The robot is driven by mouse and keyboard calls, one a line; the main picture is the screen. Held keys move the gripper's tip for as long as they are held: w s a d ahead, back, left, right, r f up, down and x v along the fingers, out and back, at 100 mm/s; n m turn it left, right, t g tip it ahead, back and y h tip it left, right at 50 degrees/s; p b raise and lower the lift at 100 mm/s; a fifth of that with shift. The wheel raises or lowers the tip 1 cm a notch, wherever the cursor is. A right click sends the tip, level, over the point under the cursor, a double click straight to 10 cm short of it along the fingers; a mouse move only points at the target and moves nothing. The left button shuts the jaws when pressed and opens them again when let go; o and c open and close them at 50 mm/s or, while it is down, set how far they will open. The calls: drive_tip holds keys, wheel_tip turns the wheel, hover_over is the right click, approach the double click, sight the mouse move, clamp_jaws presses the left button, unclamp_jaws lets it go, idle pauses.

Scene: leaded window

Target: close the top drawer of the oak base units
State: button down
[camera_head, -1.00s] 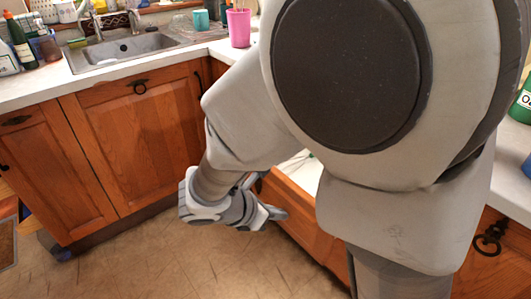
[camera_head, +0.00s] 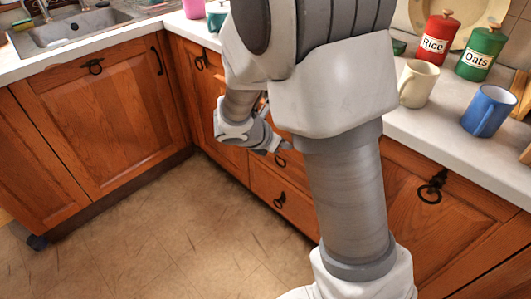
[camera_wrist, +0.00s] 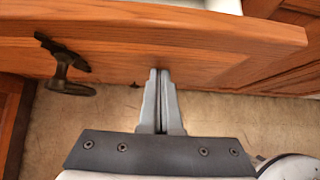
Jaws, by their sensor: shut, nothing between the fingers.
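The top drawer's oak front (camera_wrist: 200,45) spans the upper part of the wrist view, with a dark ring handle (camera_wrist: 65,65) at its left. A pale strip shows behind its top edge, and its right end stands out from the neighbouring oak front, so the drawer looks partly open. In the head view my arm hides most of this drawer; a dark handle (camera_head: 280,158) shows just below my gripper (camera_head: 284,146). My gripper is shut and empty. In the wrist view its fingertips (camera_wrist: 159,72) point at the front, right of the handle; I cannot tell whether they touch.
A lower drawer (camera_head: 263,186) sits below and looks shut. Oak cupboards (camera_head: 115,120) stand left and right. The worktop (camera_head: 440,140) holds a cream mug (camera_head: 418,84), a blue mug (camera_head: 487,112) and red and green canisters. The floor (camera_head: 170,235) in front is clear.

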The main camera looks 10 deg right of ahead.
drive_tip(key=w+d, duration=0.2)
drive_tip(key=d, duration=0.1)
drive_tip(key=w+d+p, duration=0.1)
drive_tip(key=w+d, duration=0.1)
drive_tip(key=d, duration=0.2)
drive_tip(key=w+d, duration=0.3)
drive_tip(key=shift+d, duration=0.15)
drive_tip(key=shift+w+d+r, duration=0.1)
drive_tip(key=shift+d, duration=0.1)
drive_tip(key=shift+d, duration=0.1)
